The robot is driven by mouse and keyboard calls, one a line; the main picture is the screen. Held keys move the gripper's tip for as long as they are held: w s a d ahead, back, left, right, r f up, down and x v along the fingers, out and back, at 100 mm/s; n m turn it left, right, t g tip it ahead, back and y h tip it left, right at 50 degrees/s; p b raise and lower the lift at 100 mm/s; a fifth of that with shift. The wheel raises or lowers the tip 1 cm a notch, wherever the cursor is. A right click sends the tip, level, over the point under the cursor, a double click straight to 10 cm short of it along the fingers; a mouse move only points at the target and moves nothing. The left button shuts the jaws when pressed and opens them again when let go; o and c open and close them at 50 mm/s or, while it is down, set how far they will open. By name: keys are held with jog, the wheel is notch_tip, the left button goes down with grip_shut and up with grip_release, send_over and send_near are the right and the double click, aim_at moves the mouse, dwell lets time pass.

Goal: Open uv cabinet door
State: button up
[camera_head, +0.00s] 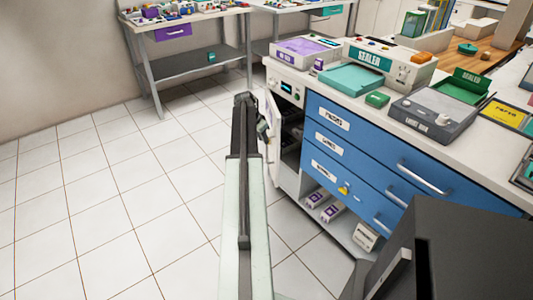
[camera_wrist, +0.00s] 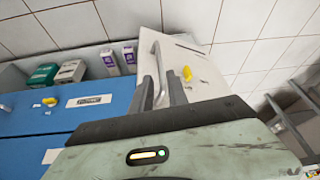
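The UV cabinet (camera_head: 285,88) is the white unit at the left end of the counter, with a small display on top. Its door stands ajar: a dark interior (camera_head: 291,135) shows beside the blue drawers. In the wrist view the white door panel (camera_wrist: 205,65) carries a metal bar handle (camera_wrist: 158,62) and a yellow piece (camera_wrist: 187,73). My gripper (camera_wrist: 162,93) is at the handle, its fingers apart with the handle's near end between them. Whether they touch it I cannot tell. In the head view my gripper (camera_head: 263,122) is beside the door, mostly hidden by my arm.
Blue drawers (camera_head: 378,150) with bar handles adjoin the cabinet. An open lower shelf (camera_head: 340,226) holds small boxes. The countertop carries a sealer (camera_head: 388,62), trays and a light box. Clear tiled floor (camera_head: 120,200) lies left. Metal tables (camera_head: 190,65) stand behind.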

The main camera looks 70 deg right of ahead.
jog(key=b+x, duration=0.7)
jog(key=x, duration=0.1)
jog(key=shift+w+a, duration=0.15)
jog(key=shift+r, duration=0.1)
grip_shut()
dwell(1.0)
